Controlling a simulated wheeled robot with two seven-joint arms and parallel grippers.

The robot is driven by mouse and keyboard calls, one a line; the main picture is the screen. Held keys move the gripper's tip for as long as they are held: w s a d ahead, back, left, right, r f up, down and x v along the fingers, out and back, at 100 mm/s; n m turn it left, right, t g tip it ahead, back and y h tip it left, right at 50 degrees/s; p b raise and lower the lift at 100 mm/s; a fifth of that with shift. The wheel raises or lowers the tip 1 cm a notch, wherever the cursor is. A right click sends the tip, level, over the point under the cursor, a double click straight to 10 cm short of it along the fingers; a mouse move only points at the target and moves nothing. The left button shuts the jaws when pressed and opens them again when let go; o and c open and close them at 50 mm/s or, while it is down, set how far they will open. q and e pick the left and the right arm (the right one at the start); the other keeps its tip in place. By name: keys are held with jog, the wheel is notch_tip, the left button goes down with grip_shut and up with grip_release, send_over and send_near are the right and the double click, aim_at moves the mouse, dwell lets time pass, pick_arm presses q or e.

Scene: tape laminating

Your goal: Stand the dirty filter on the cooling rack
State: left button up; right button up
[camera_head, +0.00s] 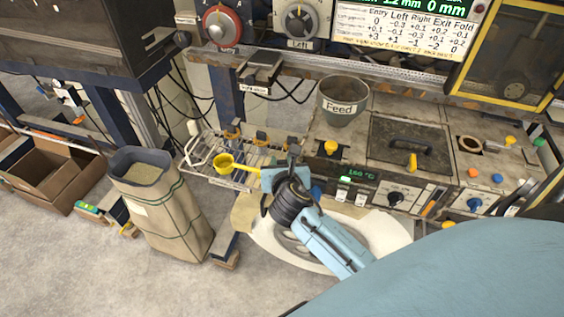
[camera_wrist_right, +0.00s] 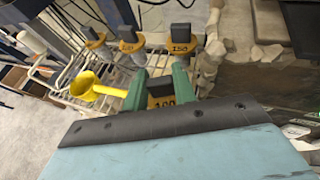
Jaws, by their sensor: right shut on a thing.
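My right gripper (camera_head: 285,175) reaches over the right end of the wire rack (camera_head: 197,155). It is shut on a filter (camera_wrist_right: 160,92) with a yellow collar, marked about "100", and a black top. The fingers hide its lower part, and I cannot tell whether it touches the rack. Similar black-topped pieces with yellow collars stand along the rack's back, one (camera_head: 232,129) at the left and one (camera_head: 261,137) nearer the middle. In the wrist view one (camera_wrist_right: 181,46) reads "150". I cannot tell which is dirty. My left gripper is not in view.
A yellow scoop (camera_head: 224,162) lies over the rack, its handle running towards my gripper. A filled sack (camera_head: 160,205) stands left of the rack. The grey Feed hopper (camera_head: 343,100) and the worktop with knobs are to the right. A pale round tray (camera_head: 385,235) lies below my arm.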

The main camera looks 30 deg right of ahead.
jog(key=shift+f, duration=0.1)
jog(key=o, duration=1)
jog(key=v, duration=1.2)
jog(key=shift+p, duration=0.35)
